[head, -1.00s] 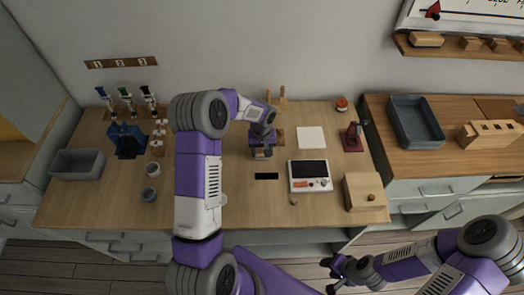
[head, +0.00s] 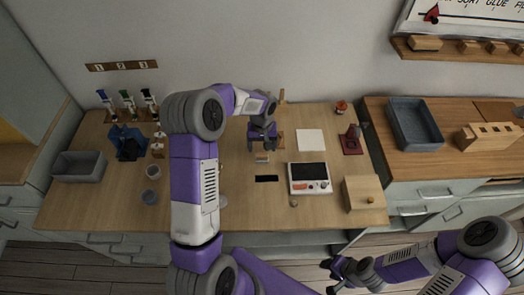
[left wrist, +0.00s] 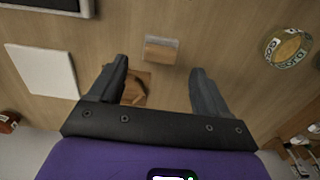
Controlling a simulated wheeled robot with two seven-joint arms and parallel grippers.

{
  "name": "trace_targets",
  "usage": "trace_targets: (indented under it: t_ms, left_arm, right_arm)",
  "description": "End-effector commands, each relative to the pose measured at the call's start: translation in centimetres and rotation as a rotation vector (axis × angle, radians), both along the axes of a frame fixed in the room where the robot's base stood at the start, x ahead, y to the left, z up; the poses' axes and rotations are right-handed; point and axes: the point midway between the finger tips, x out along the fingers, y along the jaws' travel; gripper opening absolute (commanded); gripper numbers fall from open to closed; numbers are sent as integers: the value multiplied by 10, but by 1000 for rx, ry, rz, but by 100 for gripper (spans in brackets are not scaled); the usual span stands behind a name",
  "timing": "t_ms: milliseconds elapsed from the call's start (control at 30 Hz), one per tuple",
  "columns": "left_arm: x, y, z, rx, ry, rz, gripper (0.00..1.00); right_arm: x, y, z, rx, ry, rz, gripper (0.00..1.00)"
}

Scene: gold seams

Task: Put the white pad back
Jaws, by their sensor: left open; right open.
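A small block with a pale face and a tan face (head: 262,160) lies on the wooden table; it may be the white pad. It also shows in the left wrist view (left wrist: 161,49), just beyond my fingertips. A flat white square (head: 310,140) lies farther right, also in the left wrist view (left wrist: 42,70). I cannot tell for certain which is the pad. My left gripper (head: 262,147) is open and empty, just behind the small block. A wooden plate with a dark mark (left wrist: 132,84) lies partly behind its left finger. My right gripper (head: 338,274) is open, low in front of the table.
A black strip (head: 266,178) and a device with a dark screen (head: 309,177) lie in front. A wooden box (head: 362,193) and red stand (head: 351,142) are right. A grey bin (head: 79,166) and blue holder (head: 127,143) are left. A tape roll (left wrist: 288,48) is nearby.

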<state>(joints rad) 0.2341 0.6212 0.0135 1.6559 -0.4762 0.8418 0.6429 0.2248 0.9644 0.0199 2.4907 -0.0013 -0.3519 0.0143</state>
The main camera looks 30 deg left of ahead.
Motion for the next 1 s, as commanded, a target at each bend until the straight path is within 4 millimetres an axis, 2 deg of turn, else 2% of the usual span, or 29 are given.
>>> trace_targets:
  t_ms: [33,100,333,500,1000]
  left_arm:
    - [1,0,15,1,-5,1,78]
    - [1,0,29,1,-5,0,78]
    - [0,0,61,1,-1,0,78]
    - [0,0,68,-1,-1,0,78]
    - [0,0,69,0,0,0,78]
  right_arm:
    - [0,0,3,0,0,0,43]
    - [0,0,6,0,0,0,43]
    - [0,0,10,0,0,0,43]
    - [0,0,10,0,0,0,43]
    - [0,0,11,0,0,0,43]
